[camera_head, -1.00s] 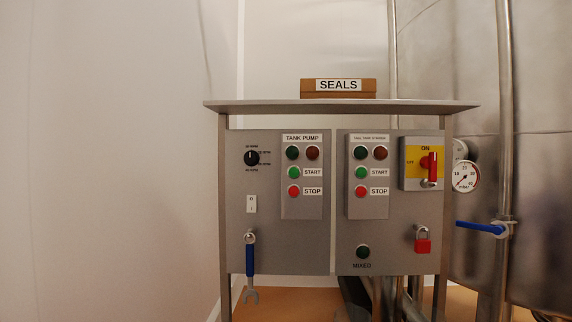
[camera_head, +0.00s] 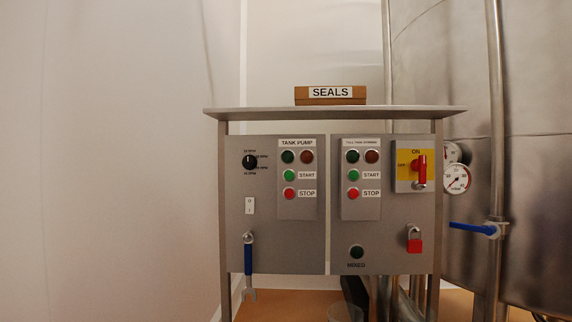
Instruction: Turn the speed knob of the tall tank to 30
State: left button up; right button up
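The black speed knob (camera_head: 250,162) is at the upper left of the grey control panel (camera_head: 290,240), with small rpm labels around it. Its white pointer seems to point up, but the labels are too small to read surely. The tall steel tank (camera_head: 535,200) stands at the right. Neither of my grippers is in view, and nothing touches the knob.
The panel also holds the TANK PUMP buttons (camera_head: 297,180), the tall tank stirrer buttons (camera_head: 360,180), a red ON switch (camera_head: 419,170), a red padlock (camera_head: 414,242) and a hanging blue-handled wrench (camera_head: 249,262). A SEALS box (camera_head: 330,97) sits on the top shelf (camera_head: 300,112). The panel front is clear.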

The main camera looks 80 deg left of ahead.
aim_at(249, 162)
jog(key=z, duration=0.1)
jog(key=k, duration=0.95)
jog(key=u, duration=1.5)
